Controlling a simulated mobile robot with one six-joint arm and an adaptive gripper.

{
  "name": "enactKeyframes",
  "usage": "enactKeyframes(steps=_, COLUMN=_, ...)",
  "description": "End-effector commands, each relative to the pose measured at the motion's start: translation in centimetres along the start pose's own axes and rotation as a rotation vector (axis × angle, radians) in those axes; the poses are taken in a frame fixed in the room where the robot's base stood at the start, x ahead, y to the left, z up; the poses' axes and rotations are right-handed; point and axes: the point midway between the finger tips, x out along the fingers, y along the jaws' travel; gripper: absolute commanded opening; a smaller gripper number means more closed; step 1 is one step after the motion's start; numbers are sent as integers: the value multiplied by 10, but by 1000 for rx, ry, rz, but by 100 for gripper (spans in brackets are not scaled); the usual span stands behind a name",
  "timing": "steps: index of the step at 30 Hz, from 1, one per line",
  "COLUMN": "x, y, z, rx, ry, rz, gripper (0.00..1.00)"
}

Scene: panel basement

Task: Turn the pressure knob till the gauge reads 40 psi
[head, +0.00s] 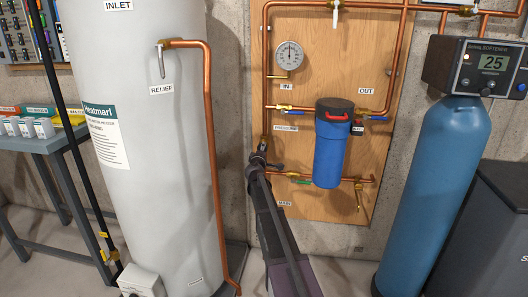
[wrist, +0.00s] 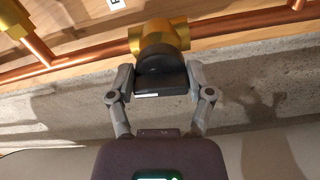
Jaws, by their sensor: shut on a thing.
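The pressure knob (wrist: 160,72) is dark and sits below a brass regulator body (wrist: 174,36) on the copper pipe. My gripper (wrist: 160,86) is shut on this knob, with one grey finger on each side. In the head view my gripper (head: 258,163) is at the lower left of the wooden board, by the brass fitting (head: 264,143), and hides the knob. The round white gauge (head: 289,55) is higher on the board. Its dark needle points about straight up; the numbers are too small to read.
A blue filter housing (head: 329,152) and a pipe with a green-handled valve (head: 302,181) are right of my gripper. The grey water heater (head: 145,120) with its copper relief pipe (head: 211,130) stands close on the left. A blue softener tank (head: 435,175) stands at the right.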

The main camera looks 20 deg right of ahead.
Motion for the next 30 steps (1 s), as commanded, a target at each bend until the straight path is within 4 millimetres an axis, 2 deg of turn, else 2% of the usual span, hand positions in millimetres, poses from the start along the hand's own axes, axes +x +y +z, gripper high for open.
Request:
enactKeyframes(steps=13, x=-4, y=-1, z=-10, rx=-4, ry=-3, rz=2, gripper=19)
enactKeyframes(steps=30, x=-6, y=-2, z=-11, rx=7, ry=-1, rz=2, gripper=18)
